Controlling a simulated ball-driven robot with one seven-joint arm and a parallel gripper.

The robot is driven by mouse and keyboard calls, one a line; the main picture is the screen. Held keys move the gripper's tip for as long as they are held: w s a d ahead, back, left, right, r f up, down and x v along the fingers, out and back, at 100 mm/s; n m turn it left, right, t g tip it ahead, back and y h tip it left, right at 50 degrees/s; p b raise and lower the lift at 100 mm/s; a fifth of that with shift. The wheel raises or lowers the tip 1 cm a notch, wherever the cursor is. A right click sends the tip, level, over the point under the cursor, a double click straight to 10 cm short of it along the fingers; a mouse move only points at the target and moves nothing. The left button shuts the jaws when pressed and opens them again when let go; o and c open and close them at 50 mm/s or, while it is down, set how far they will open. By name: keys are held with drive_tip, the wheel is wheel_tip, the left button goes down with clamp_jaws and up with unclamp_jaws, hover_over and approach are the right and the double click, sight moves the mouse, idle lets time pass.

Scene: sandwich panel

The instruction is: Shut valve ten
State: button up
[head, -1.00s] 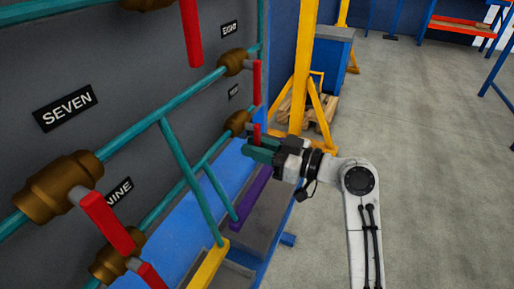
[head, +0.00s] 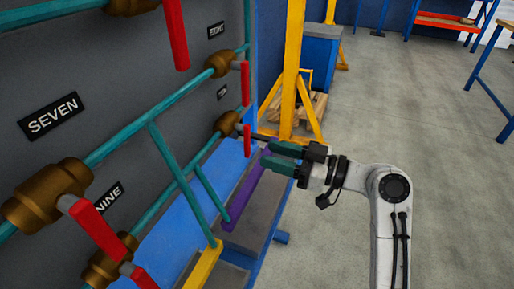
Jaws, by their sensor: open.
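The panel's lower far valve has a brass body (head: 227,123) on a teal pipe. Its label (head: 222,93) is too small to read; by its place beyond NINE it appears to be valve ten. Its red handle (head: 247,140) points down and looks short from here. My gripper (head: 268,153), with green fingers, is open and empty, just right of this handle. A gap shows between the fingertips and the handle; I cannot tell their exact depth.
Valve eight's red handle (head: 245,83) hangs just above. Valves seven (head: 45,195) and nine (head: 110,260) are nearer, at left. A yellow post (head: 292,70) stands behind.

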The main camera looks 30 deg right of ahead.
drive_tip(key=v, duration=0.4)
idle(0.5)
drive_tip(key=s+a+f+m+g+h, duration=0.2)
drive_tip(key=s+f+g, duration=0.1)
drive_tip(key=f, duration=0.5)
drive_tip(key=s+a+f+m+g+h, duration=0.2)
drive_tip(key=s+f+g, duration=0.1)
drive_tip(key=f, duration=0.6)
drive_tip(key=s+d+f+m+g+h, duration=0.1)
drive_tip(key=s+f+m+g+h, duration=0.2)
drive_tip(key=s+f, duration=0.4)
drive_tip(key=s+f+m+g+h, duration=0.1)
drive_tip(key=s+f+g+h, duration=0.25)
drive_tip(key=s, duration=0.65)
wheel_tip(320, 180, up, 20)
drive_tip(key=g+p, duration=0.1)
drive_tip(key=p, duration=1.9)
drive_tip(key=shift+s+d+p, duration=0.3)
drive_tip(key=shift+s+p, duration=0.05)
